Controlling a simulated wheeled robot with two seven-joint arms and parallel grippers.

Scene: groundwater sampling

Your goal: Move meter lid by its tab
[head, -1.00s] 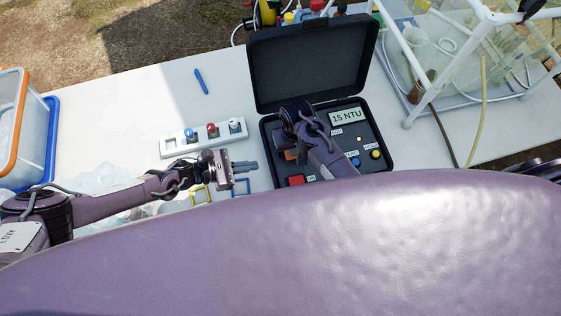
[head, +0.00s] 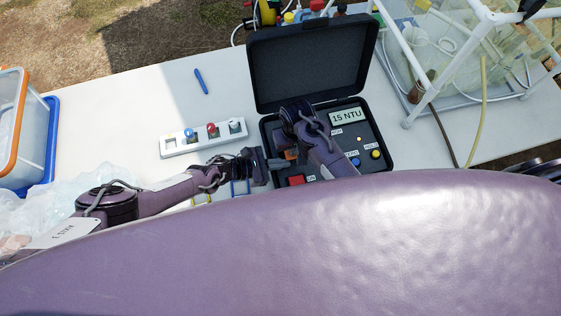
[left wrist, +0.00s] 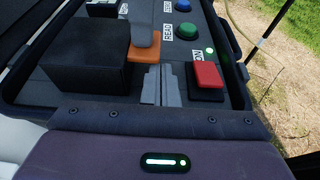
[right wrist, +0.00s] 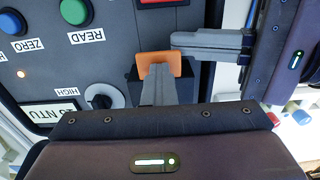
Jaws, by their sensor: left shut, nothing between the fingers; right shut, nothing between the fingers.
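The meter (head: 346,150) sits in an open black case. Its black box-shaped lid (left wrist: 92,62) has an orange tab (left wrist: 144,52) on one side; the tab also shows in the right wrist view (right wrist: 158,62) and partly in the head view (head: 290,155). My right gripper (right wrist: 158,72) is shut and empty, its fingertips overlapping the tab in view; I cannot tell whether they touch it. My left gripper (left wrist: 160,72) is shut and empty, its tips just beside the tab. In the right wrist view, my left gripper's fingers (right wrist: 205,42) come in from the right.
The red ON button (left wrist: 207,76) is close beside my left fingers. The case's raised cover (head: 312,62) stands behind. A white rack with vials (head: 204,138) stands left of the case, with a blue pen (head: 201,81) beyond. A white frame (head: 425,100) stands at right.

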